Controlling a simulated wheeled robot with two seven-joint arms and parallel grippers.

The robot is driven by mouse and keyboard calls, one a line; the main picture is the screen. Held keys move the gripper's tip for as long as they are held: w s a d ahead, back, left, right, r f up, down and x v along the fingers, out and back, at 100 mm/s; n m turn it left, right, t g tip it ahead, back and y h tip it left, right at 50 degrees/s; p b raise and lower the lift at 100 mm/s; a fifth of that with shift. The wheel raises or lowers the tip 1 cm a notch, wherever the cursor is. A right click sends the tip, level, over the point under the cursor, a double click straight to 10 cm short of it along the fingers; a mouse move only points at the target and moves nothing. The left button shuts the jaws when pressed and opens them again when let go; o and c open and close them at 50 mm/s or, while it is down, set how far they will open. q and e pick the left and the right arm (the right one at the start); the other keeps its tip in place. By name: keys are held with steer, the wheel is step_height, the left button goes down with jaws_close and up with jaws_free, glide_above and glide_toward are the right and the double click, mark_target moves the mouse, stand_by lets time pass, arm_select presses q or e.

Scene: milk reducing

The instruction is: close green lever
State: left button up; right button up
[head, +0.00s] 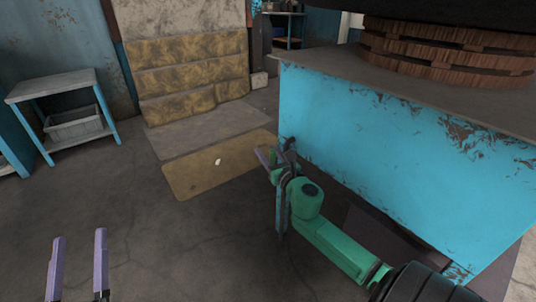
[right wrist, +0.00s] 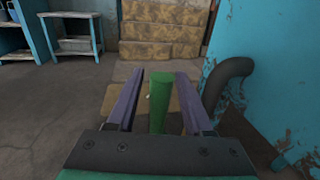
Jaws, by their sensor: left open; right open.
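The green lever (right wrist: 159,105) stands between the two purple fingers of my right gripper (right wrist: 160,76) in the right wrist view. The fingers are open, with a gap visible on both sides of the lever near the tips. In the head view my right gripper (head: 268,157) is beside the near left corner of the blue table; I cannot make out the lever there, as my green arm hides that area. My left gripper (head: 79,250) is open and empty at the bottom left of the head view, over bare floor.
A dark curved pipe (right wrist: 229,78) rises close to the right finger. The blue metal table (head: 400,140) carries a wooden slatted round base (head: 445,55). Stacked yellowish sacks (head: 190,75) stand behind. A small table (head: 62,85) is at left. The floor at left is clear.

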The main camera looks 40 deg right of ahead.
steer(key=shift+w, duration=0.1)
steer(key=shift+c, duration=0.3)
jaws_close()
stand_by(1.1)
